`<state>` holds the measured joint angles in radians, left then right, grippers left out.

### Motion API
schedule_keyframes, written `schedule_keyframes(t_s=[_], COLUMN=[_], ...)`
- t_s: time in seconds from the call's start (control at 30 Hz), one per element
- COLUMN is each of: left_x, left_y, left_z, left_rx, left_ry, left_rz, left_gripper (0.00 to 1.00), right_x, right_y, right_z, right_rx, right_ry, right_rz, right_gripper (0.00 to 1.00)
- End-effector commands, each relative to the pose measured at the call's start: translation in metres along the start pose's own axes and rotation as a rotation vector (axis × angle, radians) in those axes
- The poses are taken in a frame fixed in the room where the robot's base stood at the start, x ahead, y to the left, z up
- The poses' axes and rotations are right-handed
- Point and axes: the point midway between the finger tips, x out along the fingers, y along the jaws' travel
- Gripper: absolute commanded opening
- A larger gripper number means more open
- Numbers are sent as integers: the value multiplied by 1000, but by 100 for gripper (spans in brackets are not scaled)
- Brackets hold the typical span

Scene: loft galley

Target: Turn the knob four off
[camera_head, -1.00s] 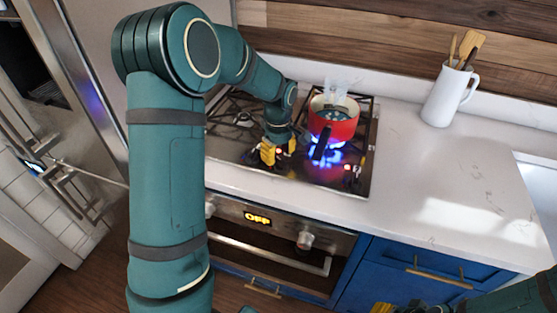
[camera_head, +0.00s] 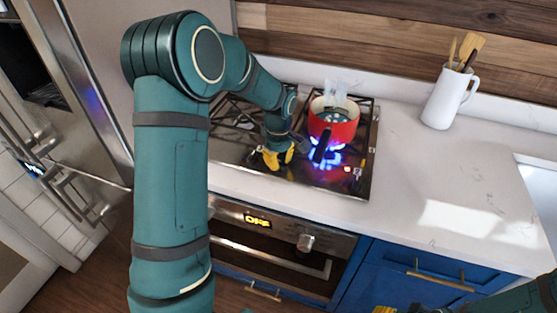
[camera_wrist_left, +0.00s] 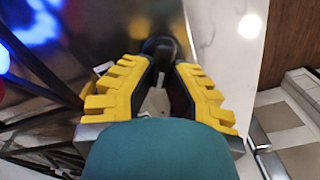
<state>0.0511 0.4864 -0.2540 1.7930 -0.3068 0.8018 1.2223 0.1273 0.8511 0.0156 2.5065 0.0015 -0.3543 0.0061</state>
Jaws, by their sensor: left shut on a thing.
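The stovetop (camera_head: 222,148) is set into the counter, with control knobs along its front edge. My left gripper (camera_head: 280,157) is over the front edge, left of the pot, with its yellow fingers pointing down. In the left wrist view my gripper (camera_wrist_left: 158,78) is shut on a dark round knob (camera_wrist_left: 160,46). The fingers mostly hide this knob in the head view. Another knob (camera_head: 357,170) with a red light stands at the front right. Which knob is number four I cannot tell. My right gripper (camera_head: 384,308) barely shows at the bottom edge.
A red pot (camera_head: 334,128) with steam stands on a burner with a blue flame (camera_head: 328,156), its dark handle pointing forward, close to my left gripper. The oven below reads OFF (camera_head: 257,219). A white utensil jug (camera_head: 443,100) stands on the counter; the counter's middle is clear.

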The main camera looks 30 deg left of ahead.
Motion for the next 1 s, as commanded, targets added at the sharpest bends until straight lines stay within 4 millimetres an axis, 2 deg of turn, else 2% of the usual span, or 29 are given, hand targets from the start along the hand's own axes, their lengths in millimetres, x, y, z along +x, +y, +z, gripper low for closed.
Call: schedule_keyframes(t_s=[0.37,1.0], left_x=[1,2], left_y=[0,6], left_z=[1,4], left_rx=[118,692], left_ry=[-2,-5], left_rz=[-4,-4], left_gripper=[0,0], right_x=[-3,-15], right_y=[-1,-6], right_z=[-2,-7], right_rx=[1,5], right_ry=[3,15], right_rz=[0,2], right_gripper=[46,46])
